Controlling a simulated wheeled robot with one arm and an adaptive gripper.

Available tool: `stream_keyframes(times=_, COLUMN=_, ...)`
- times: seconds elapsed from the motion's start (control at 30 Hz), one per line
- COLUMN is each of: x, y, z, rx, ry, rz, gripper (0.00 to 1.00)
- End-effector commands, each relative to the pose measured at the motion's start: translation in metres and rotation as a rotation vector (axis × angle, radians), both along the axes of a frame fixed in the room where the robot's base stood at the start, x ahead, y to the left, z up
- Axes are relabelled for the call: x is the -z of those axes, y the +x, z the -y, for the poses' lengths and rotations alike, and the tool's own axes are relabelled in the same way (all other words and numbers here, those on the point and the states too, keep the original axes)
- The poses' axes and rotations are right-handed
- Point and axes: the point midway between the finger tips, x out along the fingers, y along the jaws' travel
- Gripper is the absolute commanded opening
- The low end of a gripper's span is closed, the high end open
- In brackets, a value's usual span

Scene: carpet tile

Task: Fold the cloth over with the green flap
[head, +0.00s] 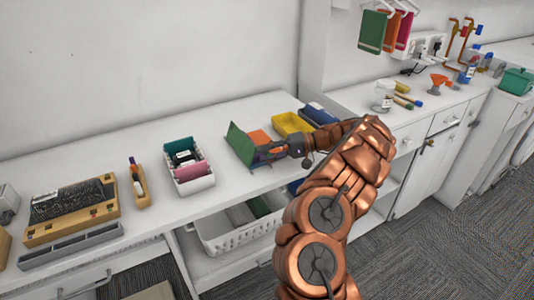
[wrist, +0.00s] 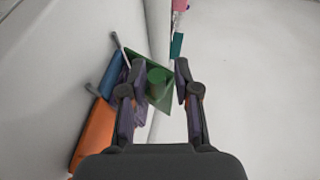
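The green flap (head: 239,144) stands tilted up from the white counter in the head view. In the wrist view the green flap (wrist: 136,68) is a square panel with a darker green cylindrical knob (wrist: 157,80) on it. An orange part (head: 259,138) lies behind it, and orange (wrist: 91,138) and blue (wrist: 111,73) parts show at the left of the wrist view. My gripper (head: 266,149) is at the flap, partly covering it. Its fingertips (wrist: 160,68) are apart, with the knob between them and gaps visible on both sides. The cloth's full outline is hidden.
A yellow bin (head: 290,124) and a blue bin (head: 318,113) stand just behind my gripper. A white basket (head: 195,183) with coloured items stands to the left. The counter between that basket and the flap is clear. A white crate (head: 228,238) sits below.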

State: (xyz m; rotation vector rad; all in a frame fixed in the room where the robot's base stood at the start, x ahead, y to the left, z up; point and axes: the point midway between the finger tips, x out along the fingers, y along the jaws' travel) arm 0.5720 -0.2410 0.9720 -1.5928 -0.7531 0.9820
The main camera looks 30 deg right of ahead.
Motion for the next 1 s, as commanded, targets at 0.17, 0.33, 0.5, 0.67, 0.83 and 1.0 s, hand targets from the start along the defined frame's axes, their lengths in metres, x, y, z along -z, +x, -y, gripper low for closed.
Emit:
stream_keyframes(times=0.17, x=0.0035, y=-0.0006, z=-0.0013, rx=-0.004, ry=-0.002, rz=-0.006, gripper=0.03)
stream_keyframes(times=0.33, x=0.0049, y=-0.0008, z=-0.0020, rx=-0.006, ry=-0.002, rz=-0.010, gripper=0.00)
stream_keyframes(times=0.5, x=0.0060, y=-0.0009, z=-0.0026, rx=-0.007, ry=-0.002, rz=-0.012, gripper=0.00)
stream_keyframes(times=0.67, x=0.0066, y=-0.0007, z=-0.0029, rx=-0.008, ry=-0.002, rz=-0.013, gripper=0.00)
stream_keyframes(times=0.83, x=0.0073, y=-0.0005, z=-0.0035, rx=-0.009, ry=-0.003, rz=-0.014, gripper=0.00)
stream_keyframes(times=1.0, x=0.0077, y=-0.0001, z=-0.0044, rx=-0.010, ry=-0.005, rz=-0.016, gripper=0.00)
